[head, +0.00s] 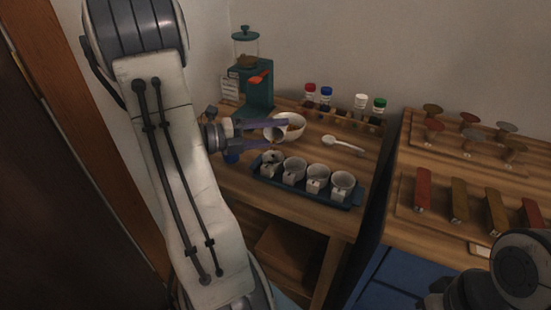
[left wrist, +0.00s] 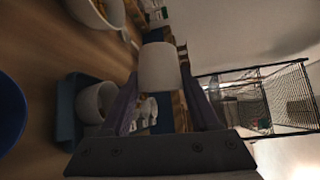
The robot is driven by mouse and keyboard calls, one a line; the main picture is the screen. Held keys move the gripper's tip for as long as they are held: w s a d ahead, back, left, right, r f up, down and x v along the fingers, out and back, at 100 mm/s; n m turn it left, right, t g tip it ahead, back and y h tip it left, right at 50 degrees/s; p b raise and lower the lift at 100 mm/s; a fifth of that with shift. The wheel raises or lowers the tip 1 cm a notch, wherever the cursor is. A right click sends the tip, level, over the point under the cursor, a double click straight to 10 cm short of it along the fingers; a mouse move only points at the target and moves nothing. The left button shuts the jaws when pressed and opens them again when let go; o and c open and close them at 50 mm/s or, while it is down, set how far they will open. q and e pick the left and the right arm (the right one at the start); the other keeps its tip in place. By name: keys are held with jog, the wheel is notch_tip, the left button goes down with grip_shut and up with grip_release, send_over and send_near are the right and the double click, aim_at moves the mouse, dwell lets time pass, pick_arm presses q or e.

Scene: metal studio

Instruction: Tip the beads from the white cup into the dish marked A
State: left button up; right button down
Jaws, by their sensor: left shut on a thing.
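My left gripper (head: 272,133) reaches in from the left and is shut on a white cup (left wrist: 159,68), held between its two fingers. In the head view the cup is in front of a white bowl (head: 295,121); I cannot tell whether it touches it. Its dark mouth shows, so it looks tilted; no beads can be made out. Several small white dishes (head: 294,171) with pale tags stand in a row on a dark blue tray (head: 341,201). The letters are too small to read, so I cannot tell which is A. My right gripper's fingers are not in view.
A teal grinder-like machine (head: 258,87) stands at the back. A wooden rack (head: 342,118) holds jars with coloured lids. A white spoon (head: 343,146) lies right of the bowl. A blue bowl (left wrist: 9,112) is at the left wrist view's edge. A second bench stands at the right.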

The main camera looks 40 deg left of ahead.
pick_arm(q)
jog(key=r+n+g+p, duration=0.1)
jog(key=p, duration=0.4)
jog(key=shift+w+a+r, duration=0.1)
jog(key=shift+w, duration=0.1)
jog(key=shift+f+n+g+p, duration=0.3)
jog(key=shift+f+n+p, duration=0.2)
jog(key=shift+f, duration=0.1)
jog(key=n+g+p, duration=0.1)
jog(key=p, duration=0.2)
jog(key=w+r+n+g+p, duration=0.1)
jog(key=p, duration=0.2)
jog(key=a+n+g+p, duration=0.1)
jog(key=p, duration=0.3)
jog(key=shift+w+r, duration=0.3)
jog(key=shift+w, duration=0.05)
jog(key=n+g+p, duration=0.1)
jog(key=p, duration=0.2)
jog(key=w+n+g+p, duration=0.1)
jog(key=p, duration=0.2)
jog(key=shift+a+f+p, duration=0.1)
jog(key=shift+f+p, duration=0.1)
jog(key=shift+p, duration=0.2)
jog(key=w+a+r+n+g+h+p, duration=0.2)
jog(key=w+r+n+g+p, duration=0.1)
jog(key=w+p, duration=0.3)
jog(key=shift+a+r+n+g+p, duration=0.2)
jog(key=shift+n+g+p, duration=0.35)
jog(key=shift+g, duration=0.35)
